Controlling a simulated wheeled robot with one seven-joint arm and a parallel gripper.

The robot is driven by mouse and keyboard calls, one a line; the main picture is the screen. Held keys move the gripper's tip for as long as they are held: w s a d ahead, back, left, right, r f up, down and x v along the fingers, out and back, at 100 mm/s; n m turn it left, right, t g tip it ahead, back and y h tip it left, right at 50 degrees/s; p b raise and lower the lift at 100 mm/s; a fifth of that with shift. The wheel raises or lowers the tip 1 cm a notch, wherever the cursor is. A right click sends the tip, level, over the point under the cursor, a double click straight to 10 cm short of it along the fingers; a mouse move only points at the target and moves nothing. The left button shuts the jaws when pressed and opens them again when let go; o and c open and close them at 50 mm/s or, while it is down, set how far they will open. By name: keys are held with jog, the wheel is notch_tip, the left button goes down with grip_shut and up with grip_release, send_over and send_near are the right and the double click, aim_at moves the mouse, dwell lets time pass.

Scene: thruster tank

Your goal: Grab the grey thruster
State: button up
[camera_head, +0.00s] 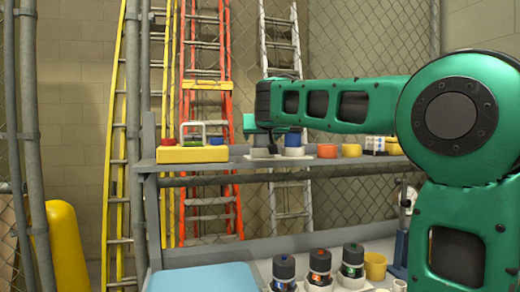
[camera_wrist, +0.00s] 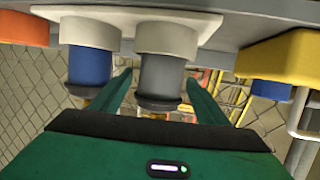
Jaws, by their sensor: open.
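The grey thruster (camera_wrist: 162,78) stands in a white round holder (camera_wrist: 178,38) on the upper shelf; the wrist view shows it upside down. My gripper (camera_wrist: 160,76) is open, with one green finger on each side of the thruster's body. I cannot tell whether either finger touches it. In the head view my gripper (camera_head: 262,128) is above the shelf, and the thruster is mostly hidden by it.
A blue thruster (camera_wrist: 90,66) stands close beside the grey one; it also shows in the head view (camera_head: 293,140). A yellow block (camera_head: 190,155) is at the shelf's left. Several dark-capped thrusters (camera_head: 319,262) stand on the lower shelf. A mesh fence and ladders are behind.

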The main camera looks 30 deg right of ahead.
jog(key=c, duration=1.2)
jog(key=shift+r, duration=0.1)
